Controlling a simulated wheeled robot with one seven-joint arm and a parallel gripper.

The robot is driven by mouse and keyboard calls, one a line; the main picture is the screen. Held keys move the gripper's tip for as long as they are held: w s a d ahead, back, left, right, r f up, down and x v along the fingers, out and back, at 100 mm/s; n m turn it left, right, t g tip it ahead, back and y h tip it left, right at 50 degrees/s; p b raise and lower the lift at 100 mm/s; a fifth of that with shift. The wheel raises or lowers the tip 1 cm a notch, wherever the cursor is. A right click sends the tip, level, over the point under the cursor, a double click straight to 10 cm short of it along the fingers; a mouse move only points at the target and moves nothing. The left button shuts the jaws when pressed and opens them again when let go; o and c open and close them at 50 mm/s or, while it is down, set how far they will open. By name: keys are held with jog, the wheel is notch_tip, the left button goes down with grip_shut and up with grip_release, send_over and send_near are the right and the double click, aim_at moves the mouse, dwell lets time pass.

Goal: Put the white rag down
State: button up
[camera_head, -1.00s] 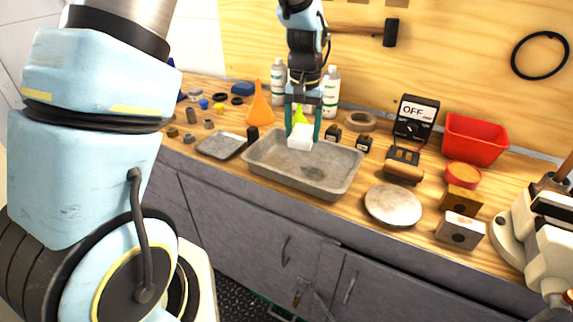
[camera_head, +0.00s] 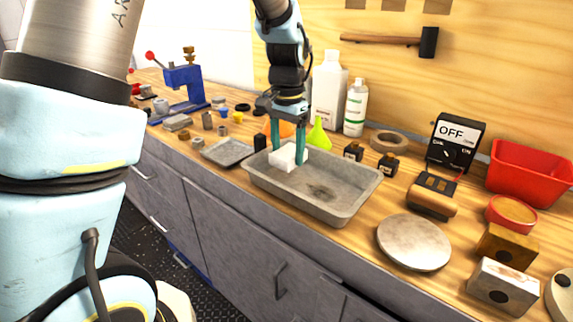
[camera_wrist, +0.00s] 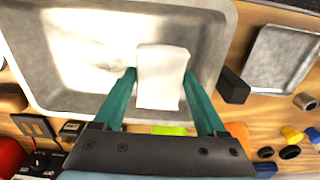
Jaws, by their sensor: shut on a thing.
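The white rag (camera_head: 287,157) is a small folded block between the two teal fingers of my gripper (camera_head: 289,158). In the wrist view the rag (camera_wrist: 161,76) sits between the fingertips (camera_wrist: 160,78), and my gripper is shut on it. It is over the left part of the grey metal tray (camera_head: 330,205), near the tray's back left corner. The tray also fills the top left of the wrist view (camera_wrist: 40,60). I cannot tell whether the rag touches the tray floor.
A small flat tray (camera_head: 227,152) lies to the left and a round metal disc (camera_head: 413,242) to the right. Small black bottles (camera_head: 387,164), a green funnel (camera_head: 319,134) and white bottles (camera_head: 355,106) stand behind. The large tray's middle and right are empty.

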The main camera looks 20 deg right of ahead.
aim_at(288, 152)
jog(key=shift+f, duration=2.05)
jog(key=o, duration=1.4)
jog(key=shift+f, duration=0.1)
notch_tip(288, 152, up, 12)
jog(key=shift+r+b, duration=0.15)
jog(key=shift+b, duration=0.15)
jog(key=w+a+f+n, duration=0.1)
jog(key=a+f+n, duration=0.15)
jog(key=a, duration=0.55)
jog(key=w+a+f+n, duration=0.1)
jog(key=a+f+n, duration=0.15)
jog(key=a, duration=0.45)
jog(key=s+a+f+n, duration=0.1)
jog(key=s+a+n, duration=0.2)
jog(key=a, duration=0.4)
jog(key=s+a+f+n+t, duration=0.1)
jog(key=s+a+f+n, duration=0.1)
jog(key=a, duration=0.5)
jog(key=shift+s+a+f+n+t, duration=0.3)
jog(key=shift+s+a+n, duration=0.1)
jog(key=shift+n, duration=0.1)
